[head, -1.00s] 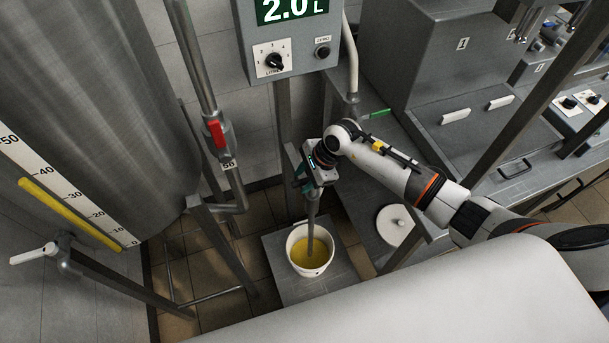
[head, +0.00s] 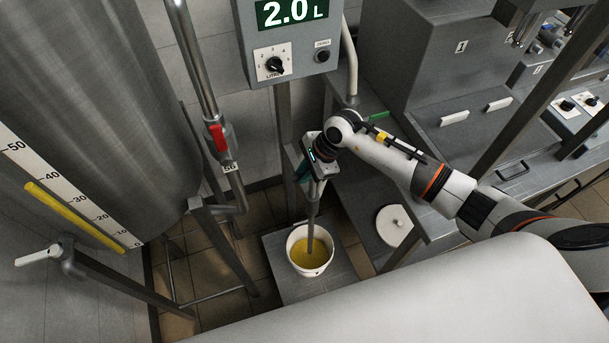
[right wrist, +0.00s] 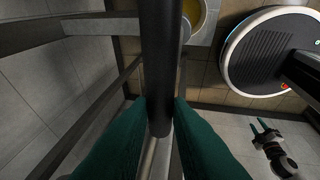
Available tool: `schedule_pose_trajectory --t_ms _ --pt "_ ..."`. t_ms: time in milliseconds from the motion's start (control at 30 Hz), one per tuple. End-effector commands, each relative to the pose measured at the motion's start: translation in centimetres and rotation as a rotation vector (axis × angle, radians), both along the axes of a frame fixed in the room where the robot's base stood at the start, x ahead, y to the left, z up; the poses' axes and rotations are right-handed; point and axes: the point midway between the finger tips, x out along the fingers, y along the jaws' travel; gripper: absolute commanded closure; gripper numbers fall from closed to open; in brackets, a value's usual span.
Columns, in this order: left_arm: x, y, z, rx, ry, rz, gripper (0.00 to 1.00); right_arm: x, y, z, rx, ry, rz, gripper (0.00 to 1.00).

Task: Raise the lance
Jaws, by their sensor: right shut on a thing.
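The lance (head: 312,208) is a grey metal tube, roughly upright. Its lower end stands in the yellow liquid of a white bucket (head: 292,246), so its tip is hidden. My right gripper (head: 306,171) is around the lance's upper part, above the bucket. In the right wrist view, the teal fingers of my right gripper (right wrist: 160,112) are shut on the lance (right wrist: 160,55), and a bit of the bucket (right wrist: 203,22) shows at the top. My left gripper (right wrist: 267,129) shows small at the lower right there, with its teal fingers apart and empty.
The bucket stands on a grey plate (head: 283,290). A grey control box (head: 300,68) reading 2.0 L hangs above. A steel tank (head: 90,90) and a red-handled valve pipe (head: 217,137) are at left. A white lid (head: 393,226) lies on the shelf at right.

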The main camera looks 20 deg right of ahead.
Motion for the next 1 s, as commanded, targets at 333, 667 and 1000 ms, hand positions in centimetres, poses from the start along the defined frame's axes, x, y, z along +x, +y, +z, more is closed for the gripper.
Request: schedule_pose_trajectory --t_ms 333,667,1000 --pt "0.0 0.0 2.4 0.000 0.000 0.000 0.60 0.2 0.0 9.1 0.000 -0.007 0.002 1.00" --pt "0.0 0.0 2.9 0.000 0.000 0.000 0.60 0.1 0.0 12.7 0.001 -0.005 0.000 1.00" --pt "0.0 0.0 2.9 0.000 0.000 0.000 0.60 0.2 0.0 13.1 0.003 -0.009 -0.001 1.00"
